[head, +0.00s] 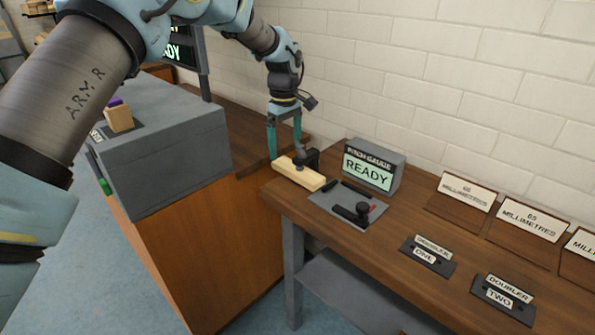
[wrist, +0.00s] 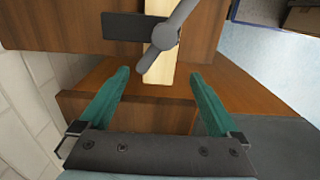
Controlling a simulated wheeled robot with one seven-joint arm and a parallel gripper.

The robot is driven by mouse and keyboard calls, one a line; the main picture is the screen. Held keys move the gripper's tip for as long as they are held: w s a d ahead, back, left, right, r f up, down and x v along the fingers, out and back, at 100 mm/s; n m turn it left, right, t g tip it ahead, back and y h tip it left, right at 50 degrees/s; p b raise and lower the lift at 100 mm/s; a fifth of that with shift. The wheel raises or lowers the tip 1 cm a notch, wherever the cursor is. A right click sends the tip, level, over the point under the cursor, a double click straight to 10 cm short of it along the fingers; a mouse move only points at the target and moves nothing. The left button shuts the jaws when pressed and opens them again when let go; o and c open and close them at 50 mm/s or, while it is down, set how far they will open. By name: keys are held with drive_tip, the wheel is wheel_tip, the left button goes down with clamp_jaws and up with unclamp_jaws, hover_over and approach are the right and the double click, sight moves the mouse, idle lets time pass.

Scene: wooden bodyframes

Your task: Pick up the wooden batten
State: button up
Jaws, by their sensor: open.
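The wooden batten (head: 299,174) is a pale, short bar lying at the left end of the brown workbench, beside the pitch gauge. My gripper (head: 284,154) has teal fingers pointing down, over the far left end of the batten. In the wrist view my gripper (wrist: 160,71) is open, with the batten's near end (wrist: 165,70) between the spread fingers in the picture. Neither finger visibly touches it. A dark clamp (head: 312,158) with a grey lever and round knob (wrist: 165,36) crosses over the batten and hides part of it.
Doubler plates ONE (head: 428,255) and TWO (head: 503,298) and millimetre-labelled trays (head: 465,194) lie to the right. A grey box (head: 165,150) stands left; a brick wall is behind.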

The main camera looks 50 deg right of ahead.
sight(287, 163)
drive_tip(key=shift+s+f+p, duration=0.1)
drive_tip(key=shift+f+p, duration=1)
drive_tip(key=shift+f, duration=1.5)
drive_tip(key=c, duration=1.5)
drive_tip(key=shift+b, duration=0.65)
drive_tip(key=shift+c, duration=0.2)
drive_tip(key=a+b, duration=0.4)
drive_tip(key=a, duration=1.4)
drive_tip(key=shift+r, duration=0.25)
drive_tip(key=a, duration=0.8)
drive_tip(key=shift+a, duration=0.2)
drive_tip(key=shift+s, duration=0.1)
